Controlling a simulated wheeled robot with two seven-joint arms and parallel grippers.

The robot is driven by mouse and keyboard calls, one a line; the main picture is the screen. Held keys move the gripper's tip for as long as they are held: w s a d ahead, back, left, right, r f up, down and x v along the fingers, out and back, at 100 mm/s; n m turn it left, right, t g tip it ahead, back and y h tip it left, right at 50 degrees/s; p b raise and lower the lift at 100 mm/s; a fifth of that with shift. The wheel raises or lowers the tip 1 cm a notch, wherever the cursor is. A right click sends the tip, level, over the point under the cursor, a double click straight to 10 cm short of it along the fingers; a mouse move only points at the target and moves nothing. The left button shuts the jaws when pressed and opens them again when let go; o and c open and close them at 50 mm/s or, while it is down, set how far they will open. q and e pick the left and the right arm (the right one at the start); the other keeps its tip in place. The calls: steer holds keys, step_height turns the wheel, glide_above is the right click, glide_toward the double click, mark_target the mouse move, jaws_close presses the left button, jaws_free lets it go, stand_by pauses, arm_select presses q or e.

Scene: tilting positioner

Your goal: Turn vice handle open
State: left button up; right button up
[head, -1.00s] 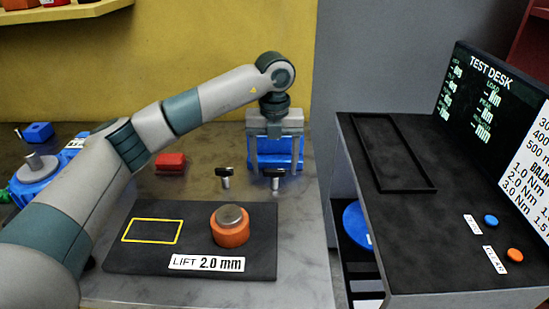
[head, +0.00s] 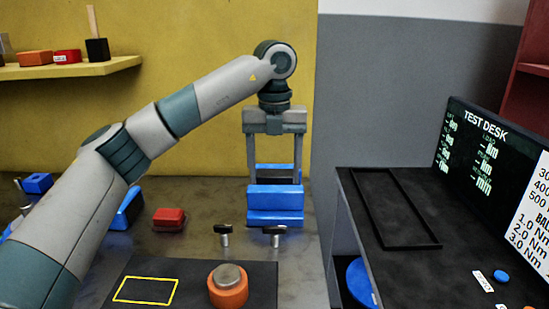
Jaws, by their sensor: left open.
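A blue two-part block, which looks like the vice (head: 275,207), stands at the back right of the bench, with one blue part in front and a narrower one behind. My left gripper (head: 275,178) points down over it, open, its two fingers apart. The fingertips reach down behind the top of the front blue part; I cannot tell whether they touch anything. No handle can be made out on the vice. Two black-topped metal pins or screws, a left one (head: 223,234) and a right one (head: 274,235), stand in front of it. My right gripper is out of view.
A red box (head: 169,218) lies left of the vice. An orange cylinder with a metal top (head: 228,288) stands on a black mat (head: 195,270). My left arm partly hides another blue object (head: 130,208). The test desk (head: 410,225) stands right, across a gap; a shelf (head: 75,70) hangs back left.

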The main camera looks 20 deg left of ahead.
arm_select(q)
steer(key=shift+r, duration=1.7)
